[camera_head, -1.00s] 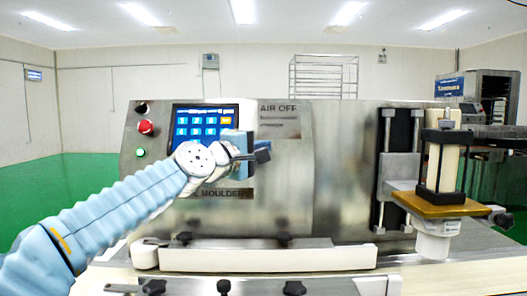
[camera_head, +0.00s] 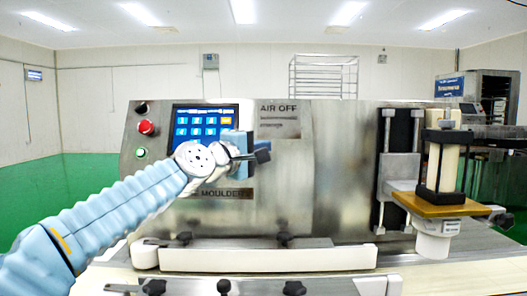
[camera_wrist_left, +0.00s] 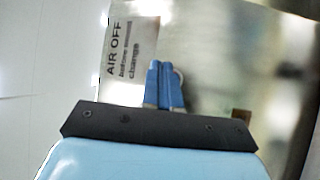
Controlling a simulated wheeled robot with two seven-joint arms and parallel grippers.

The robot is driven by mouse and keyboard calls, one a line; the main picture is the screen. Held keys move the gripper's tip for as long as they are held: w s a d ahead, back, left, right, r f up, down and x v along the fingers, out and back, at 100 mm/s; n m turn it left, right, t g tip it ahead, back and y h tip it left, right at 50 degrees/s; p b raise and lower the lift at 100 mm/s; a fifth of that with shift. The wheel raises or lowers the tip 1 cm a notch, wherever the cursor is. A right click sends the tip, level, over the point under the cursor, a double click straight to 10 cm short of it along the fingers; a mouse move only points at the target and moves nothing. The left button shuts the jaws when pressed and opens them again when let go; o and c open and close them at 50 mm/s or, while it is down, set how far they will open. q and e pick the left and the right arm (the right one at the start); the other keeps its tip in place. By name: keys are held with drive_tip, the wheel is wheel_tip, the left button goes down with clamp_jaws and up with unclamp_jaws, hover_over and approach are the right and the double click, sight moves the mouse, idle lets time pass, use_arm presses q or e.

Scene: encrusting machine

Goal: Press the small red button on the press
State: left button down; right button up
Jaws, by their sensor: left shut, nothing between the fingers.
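The press is a broad steel machine (camera_head: 340,150) with a lit touch screen (camera_head: 202,122) on its front. A small round red button (camera_head: 147,127) sits on the panel left of the screen, between a black knob (camera_head: 141,108) and a green-lit button (camera_head: 140,152). My left gripper (camera_head: 262,155) is in front of the panel, right of the screen and below the "AIR OFF" label (camera_head: 279,119), well right of the red button. In the left wrist view its blue fingers (camera_wrist_left: 164,85) are shut together and empty, with the label behind. The red button is outside that view. My right gripper is not visible.
A white bar (camera_head: 270,258) runs along the front of the machine. A press column with a tan plate (camera_head: 440,205) and a white cup (camera_head: 432,245) stands at the right. The space before the button panel's left part is clear.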

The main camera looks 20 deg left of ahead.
use_arm(q)
drive_tip(key=shift+w+a+f, duration=0.1)
drive_tip(key=shift+w+f, duration=0.1)
drive_tip(key=shift+w, duration=0.15)
drive_tip(key=shift+w+a+f+b, duration=0.1)
drive_tip(key=shift+w+f+b, duration=0.05)
drive_tip(key=shift+w+b, duration=0.25)
idle(0.8)
drive_tip(key=shift+s, duration=0.1)
drive_tip(key=shift+s+d+r+p, duration=0.2)
drive_tip(key=shift+s+r+p, duration=0.1)
drive_tip(key=shift+s+p, duration=0.25)
drive_tip(key=shift+s, duration=0.1)
